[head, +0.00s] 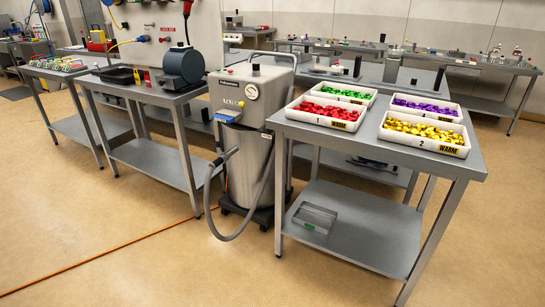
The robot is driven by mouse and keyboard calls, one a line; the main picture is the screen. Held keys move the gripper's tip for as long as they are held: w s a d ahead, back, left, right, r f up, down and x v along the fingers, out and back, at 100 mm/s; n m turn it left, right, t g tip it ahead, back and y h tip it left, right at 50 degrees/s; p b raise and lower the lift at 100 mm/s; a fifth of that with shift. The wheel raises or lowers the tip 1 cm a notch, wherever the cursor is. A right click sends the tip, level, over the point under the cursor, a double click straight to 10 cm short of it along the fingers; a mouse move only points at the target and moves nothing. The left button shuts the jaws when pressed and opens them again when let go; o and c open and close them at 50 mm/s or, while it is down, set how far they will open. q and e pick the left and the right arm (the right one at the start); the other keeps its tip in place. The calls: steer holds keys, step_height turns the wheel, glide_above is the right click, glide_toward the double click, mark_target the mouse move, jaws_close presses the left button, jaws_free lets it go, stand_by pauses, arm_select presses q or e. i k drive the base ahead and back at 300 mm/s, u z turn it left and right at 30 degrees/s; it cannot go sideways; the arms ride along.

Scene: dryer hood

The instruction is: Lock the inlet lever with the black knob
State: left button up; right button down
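A grey dryer machine (258,85) stands on a dark base between two metal tables. It has a cylindrical body (246,165) and a bent grey hose (222,215) at its left side. A round gauge (252,91) is on its front panel. A yellow and blue fitting (229,111) sticks out at its front left, with a small dark knob (241,104) just above it. I cannot tell for certain whether this knob belongs to the inlet lever, or how the lever is set. Neither of my grippers is in view.
The right table (372,127) holds white trays of red (327,124), green (351,103), purple (431,119) and yellow (432,150) pieces. The left table (133,95) carries a dark round device (183,68). An orange cable (95,257) crosses the floor. The foreground floor is otherwise clear.

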mark_target(217, 144)
steer(key=i, duration=0.85)
steer(key=u, duration=0.8)
